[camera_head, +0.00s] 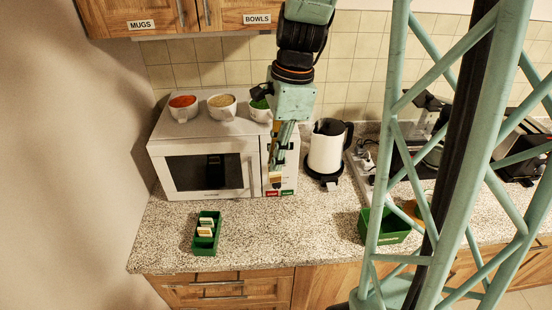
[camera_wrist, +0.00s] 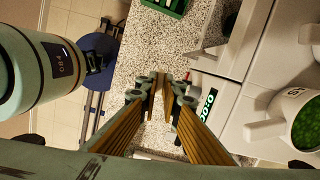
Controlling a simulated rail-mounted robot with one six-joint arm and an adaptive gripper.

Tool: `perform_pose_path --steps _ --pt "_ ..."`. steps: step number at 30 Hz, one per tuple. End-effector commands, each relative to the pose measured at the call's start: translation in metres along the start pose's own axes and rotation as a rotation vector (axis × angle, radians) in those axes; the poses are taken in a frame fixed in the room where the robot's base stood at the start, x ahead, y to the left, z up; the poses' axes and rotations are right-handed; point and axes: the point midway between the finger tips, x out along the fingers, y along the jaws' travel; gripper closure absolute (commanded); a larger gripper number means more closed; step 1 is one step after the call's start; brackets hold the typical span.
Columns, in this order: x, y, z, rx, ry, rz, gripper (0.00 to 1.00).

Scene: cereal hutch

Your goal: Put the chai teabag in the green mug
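The green mug (camera_head: 260,109) is a white mug with green inside on top of the microwave, partly hidden by my wrist; it also shows at the right of the wrist view (camera_wrist: 296,124). Pale teabags (camera_head: 205,229) stand in a small green tray (camera_head: 206,246) on the counter; their labels are too small to read. The tray's edge shows at the top of the wrist view (camera_wrist: 176,7). My gripper (camera_head: 275,165) points down in front of the microwave's right side, below the mug. Its fingertips (camera_wrist: 160,82) look close together; I cannot tell whether anything is between them.
The microwave (camera_head: 205,170) also carries a red mug (camera_head: 184,108) and a beige mug (camera_head: 222,106). A white kettle (camera_head: 326,150) stands to the right. A green box (camera_head: 391,232) is partly behind my column. The counter (camera_head: 290,232) between tray and box is clear.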

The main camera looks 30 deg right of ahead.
Motion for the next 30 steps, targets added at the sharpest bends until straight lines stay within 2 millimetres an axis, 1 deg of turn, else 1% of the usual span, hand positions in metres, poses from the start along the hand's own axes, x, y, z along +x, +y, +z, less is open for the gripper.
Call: perform_pose_path --steps 1,3,30 --pt "-0.004 0.001 -0.009 -0.001 0.0 0.0 0.97" --pt "-0.008 0.004 -0.019 -0.009 0.0 0.001 0.97" --pt "-0.064 0.034 -0.153 -0.109 -0.001 0.015 0.97"
